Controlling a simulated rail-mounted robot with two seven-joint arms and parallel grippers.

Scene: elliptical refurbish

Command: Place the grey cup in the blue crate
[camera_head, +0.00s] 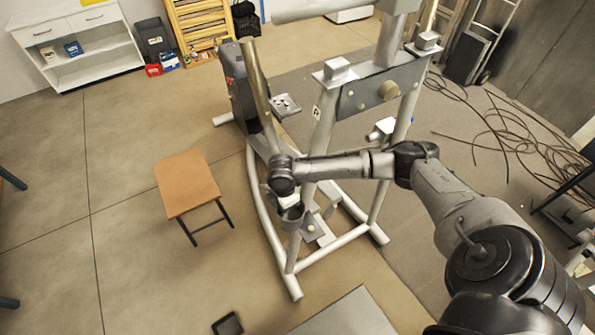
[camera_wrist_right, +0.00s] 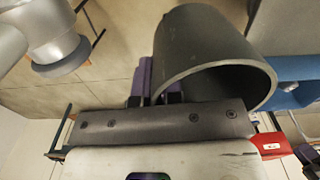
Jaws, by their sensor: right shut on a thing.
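The grey cup (camera_wrist_right: 205,50) is large in the right wrist view, its open rim facing the camera and its inside empty where visible. My right gripper (camera_wrist_right: 158,88) is shut on the cup's wall; its purple fingers show beside the rim and are partly hidden. In the head view the cup (camera_head: 291,215) hangs below my right gripper (camera_head: 281,196), in front of the exercise machine's frame. A blue thing (camera_wrist_right: 293,72) shows partly behind the cup in the wrist view; I cannot tell whether it is the blue crate. A small blue container (camera_head: 168,60) stands on the floor at the back left.
The white elliptical frame (camera_head: 318,130) stands close around my right forearm. A wooden-topped stool (camera_head: 187,183) is left of it. Cables (camera_head: 510,130) lie at right. The left floor is mostly clear.

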